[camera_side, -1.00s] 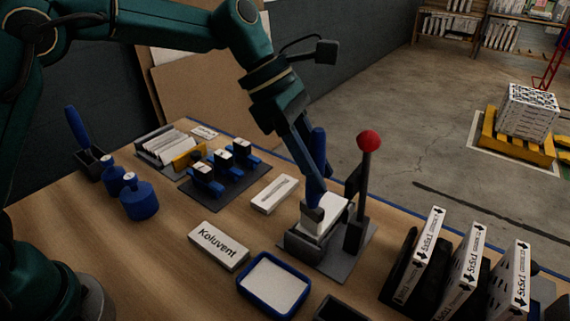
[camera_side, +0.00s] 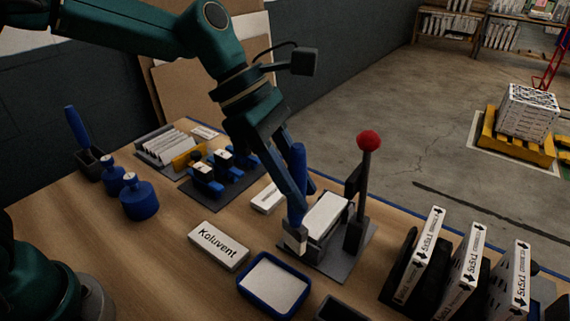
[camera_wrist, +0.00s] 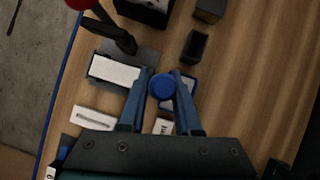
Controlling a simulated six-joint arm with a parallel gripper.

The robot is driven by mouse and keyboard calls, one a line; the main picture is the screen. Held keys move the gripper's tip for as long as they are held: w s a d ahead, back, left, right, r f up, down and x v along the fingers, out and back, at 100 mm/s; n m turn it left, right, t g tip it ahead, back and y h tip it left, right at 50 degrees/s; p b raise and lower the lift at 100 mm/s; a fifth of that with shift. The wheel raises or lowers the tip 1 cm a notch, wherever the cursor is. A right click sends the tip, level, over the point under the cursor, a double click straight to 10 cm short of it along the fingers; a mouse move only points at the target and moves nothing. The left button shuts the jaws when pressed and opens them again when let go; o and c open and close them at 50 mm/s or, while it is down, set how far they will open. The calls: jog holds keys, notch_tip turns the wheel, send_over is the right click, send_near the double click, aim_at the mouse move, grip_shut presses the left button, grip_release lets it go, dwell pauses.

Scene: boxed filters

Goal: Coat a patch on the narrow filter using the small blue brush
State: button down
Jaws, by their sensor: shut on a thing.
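My gripper (camera_side: 298,198) is shut on the small blue brush (camera_side: 298,160), which stands nearly upright with its pale bristle end down. In the wrist view the round blue handle end of the brush (camera_wrist: 162,86) shows between the fingers. A narrow white filter (camera_side: 327,213) lies in a dark clamp stand (camera_side: 350,258) with a red-knobbed lever. The brush is at the filter's left, toward the blue tray (camera_side: 246,290) of white material; whether its bristles touch anything is unclear. In the wrist view the filter (camera_wrist: 115,70) lies left of my gripper.
A white Koluvent box (camera_side: 218,246) lies left of the tray. Another white box (camera_side: 267,197) lies behind the brush. Blue weights (camera_side: 138,200), a larger blue brush in a holder (camera_side: 77,128) and a filter rack stand left. Upright 5x5x1 filters (camera_side: 465,270) stand right.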

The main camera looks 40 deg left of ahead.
aim_at(301, 146)
jog(key=shift+r, duration=3.05)
jog(key=shift+r, duration=1.5)
